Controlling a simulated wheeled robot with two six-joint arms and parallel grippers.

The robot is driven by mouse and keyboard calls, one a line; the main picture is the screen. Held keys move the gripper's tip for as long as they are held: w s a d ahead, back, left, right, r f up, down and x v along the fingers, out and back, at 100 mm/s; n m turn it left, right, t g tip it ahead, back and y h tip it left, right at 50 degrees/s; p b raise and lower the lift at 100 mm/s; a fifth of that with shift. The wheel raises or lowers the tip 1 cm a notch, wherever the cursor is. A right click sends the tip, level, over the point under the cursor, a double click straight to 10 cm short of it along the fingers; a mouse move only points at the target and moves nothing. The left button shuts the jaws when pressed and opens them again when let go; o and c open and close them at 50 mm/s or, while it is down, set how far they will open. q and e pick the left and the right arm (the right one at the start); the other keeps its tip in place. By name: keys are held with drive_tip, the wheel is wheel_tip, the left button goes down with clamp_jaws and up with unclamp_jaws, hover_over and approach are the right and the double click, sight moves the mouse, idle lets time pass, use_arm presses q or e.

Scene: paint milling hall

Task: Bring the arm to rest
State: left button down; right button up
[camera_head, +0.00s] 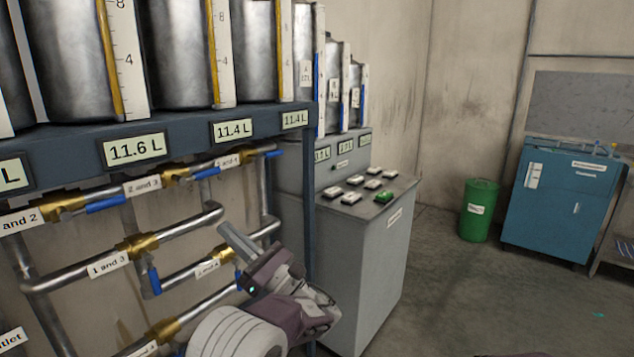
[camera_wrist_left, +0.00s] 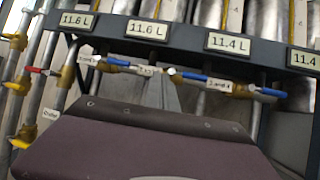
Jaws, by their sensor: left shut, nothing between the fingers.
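My left gripper (camera_head: 237,241) is in front of the pipework, its fingers together with nothing between them. It points up and to the left, towards the pipes, near the label "3 and 4". In the left wrist view the gripper (camera_wrist_left: 162,92) shows its grey fingers beyond my dark wrist housing, in front of the valve pipes. From these views I cannot tell whether the fingers touch a pipe. My right gripper is not in view.
Metal tanks (camera_head: 178,50) stand on a blue frame (camera_head: 75,150) with volume displays. Brass valves (camera_head: 137,246) with blue handles sit below. A grey console (camera_head: 365,240) with buttons stands right of my arm. A green bin (camera_head: 478,212) and blue cabinet (camera_head: 556,208) stand beyond open floor.

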use_arm(q)
drive_tip(key=s+a+f+n+g+h, duration=0.25)
drive_tip(key=s+a+g, duration=0.2)
drive_tip(key=a, duration=0.35)
drive_tip(key=s+a+f+n+g+h, duration=0.1)
drive_tip(key=s+a+f+g, duration=0.3)
drive_tip(key=a, duration=0.4)
drive_tip(key=s+a+f+n+g+h, duration=0.35)
drive_tip(key=s+f+h, duration=0.25)
drive_tip(key=s+f, duration=0.5)
drive_tip(key=s+d+f+n+h, duration=0.5)
drive_tip(key=d+f+n+h, duration=0.1)
drive_tip(key=d+f, duration=0.25)
drive_tip(key=s+d+f+n+h, duration=0.4)
drive_tip(key=d+f+n+h, duration=0.25)
drive_tip(key=d, duration=0.25)
drive_tip(key=w+d+r+n+t+p, duration=0.1)
drive_tip(key=w+r+n+p, duration=0.1)
drive_tip(key=r+p, duration=0.6)
drive_tip(key=w+d+r+n+t+p, duration=0.1)
drive_tip(key=r+p, duration=0.7)
drive_tip(key=p, duration=0.1)
drive_tip(key=shift+w+r+n+t, duration=0.25)
drive_tip(key=shift+w+n+t, duration=0.05)
drive_tip(key=shift+w+n, duration=0.1)
